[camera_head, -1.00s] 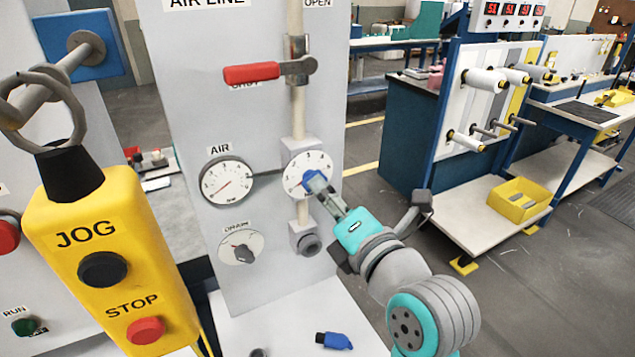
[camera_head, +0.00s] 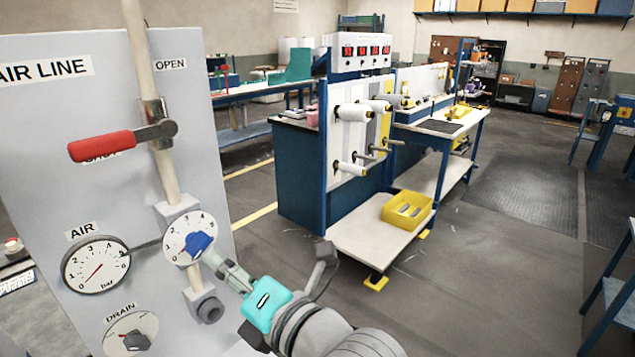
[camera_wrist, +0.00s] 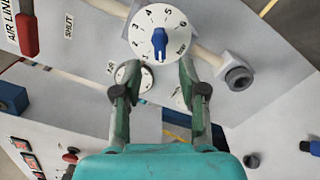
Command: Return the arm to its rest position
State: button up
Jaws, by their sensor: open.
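My gripper (camera_wrist: 158,82) is open in the wrist view, with its two fingers apart and nothing between them. Ahead of the fingertips is a white numbered dial with a blue knob (camera_wrist: 159,40); a clear gap to the knob cannot be judged exactly. My arm reaches up from the bottom of the head view toward the air line panel (camera_head: 60,140).
A red lever (camera_head: 102,146) lies sideways on the pipe above the dial. An AIR gauge (camera_head: 95,265) and a DRAIN knob (camera_head: 131,332) are on the panel. A bench with a yellow bin (camera_head: 394,222) stands to the right. Open floor (camera_head: 480,265) lies at the right.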

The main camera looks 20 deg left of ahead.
jog(key=w+d+f+m+t+h, duration=0.3)
jog(key=d+f+m+t+h, duration=0.15)
jog(key=d+f+m, duration=1)
jog(key=s+d+f+m+t+h, duration=0.2)
jog(key=s+d+f+m, duration=0.1)
jog(key=d+f, duration=0.25)
jog(key=s+d+f+m+t+h, duration=0.1)
jog(key=s+d+f+m+h, duration=0.15)
jog(key=d+f, duration=0.35)
jog(key=s+d+f+m+h, duration=0.2)
jog(key=s+d+m, duration=0.3)
jog(key=s, duration=0.4)
jog(key=s+d+f+m+h, duration=0.1)
jog(key=s+d+m+h, duration=0.2)
jog(key=s+d+m, duration=0.3)
jog(key=s+d+f+m+h, duration=0.2)
jog(key=s+d+m, duration=0.3)
jog(key=s, duration=0.6)
jog(key=shift+s+d+f+m+h, duration=0.25)
jog(key=shift+s+f+m+h, duration=0.1)
jog(key=shift+m, duration=0.25)
jog(key=shift+t, duration=0.25)
